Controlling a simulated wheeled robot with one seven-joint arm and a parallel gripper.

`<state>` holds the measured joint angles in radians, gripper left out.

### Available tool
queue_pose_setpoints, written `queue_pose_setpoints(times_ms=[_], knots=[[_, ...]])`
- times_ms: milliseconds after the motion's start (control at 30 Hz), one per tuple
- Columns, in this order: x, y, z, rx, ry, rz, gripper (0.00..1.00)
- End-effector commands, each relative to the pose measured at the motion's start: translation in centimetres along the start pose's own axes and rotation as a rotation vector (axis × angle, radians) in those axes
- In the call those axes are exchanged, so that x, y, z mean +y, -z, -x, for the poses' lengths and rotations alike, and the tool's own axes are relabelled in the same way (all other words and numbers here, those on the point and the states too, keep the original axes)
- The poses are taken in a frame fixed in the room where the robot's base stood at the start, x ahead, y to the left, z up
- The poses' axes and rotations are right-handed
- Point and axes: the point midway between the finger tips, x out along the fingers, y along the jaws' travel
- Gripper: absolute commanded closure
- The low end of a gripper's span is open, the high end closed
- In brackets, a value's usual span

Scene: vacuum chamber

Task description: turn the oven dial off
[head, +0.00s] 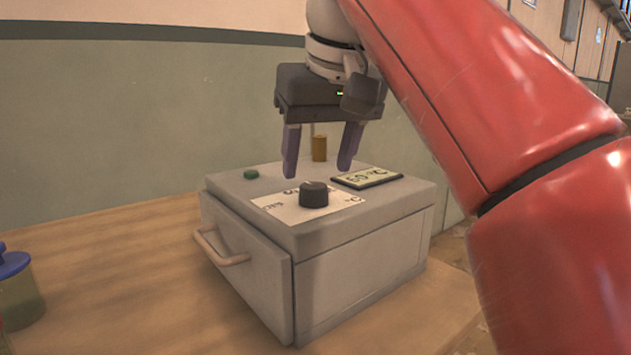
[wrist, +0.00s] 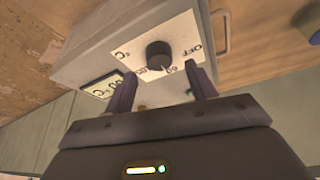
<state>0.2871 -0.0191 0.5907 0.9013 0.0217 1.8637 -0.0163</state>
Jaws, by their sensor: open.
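The oven (head: 350,260) is a grey box on a wooden table, with a front door and handle. Its black round dial (head: 314,194) stands on a white label on the top face. In the wrist view the dial (wrist: 158,54) has a light pointer line, and the label reads OFF at one side and °C at the other; the pointer is not at OFF. My gripper (head: 318,170) points down above the oven top, open and empty, its two purple fingers apart. The fingertips are above and slightly behind the dial, not touching it.
A display reading about 60 °C (head: 367,178), a green button (head: 251,174) and a brown cylinder (head: 319,148) are on the oven top. The door handle (head: 219,248) sticks out at the left. A blue-lidded jar (head: 15,285) stands at the far left. The table between is clear.

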Motion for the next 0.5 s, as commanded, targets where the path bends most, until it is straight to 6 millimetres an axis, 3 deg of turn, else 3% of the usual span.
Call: queue_pose_setpoints(times_ms=[33,200,500], knots=[[0.0,-0.2,-1.4,-0.002,0.000,-0.001,0.44],[0.0,-0.1,-3.1,-0.001,0.000,-0.001,0.44],[0.0,0.0,-3.6,0.001,0.000,0.000,0.44]])
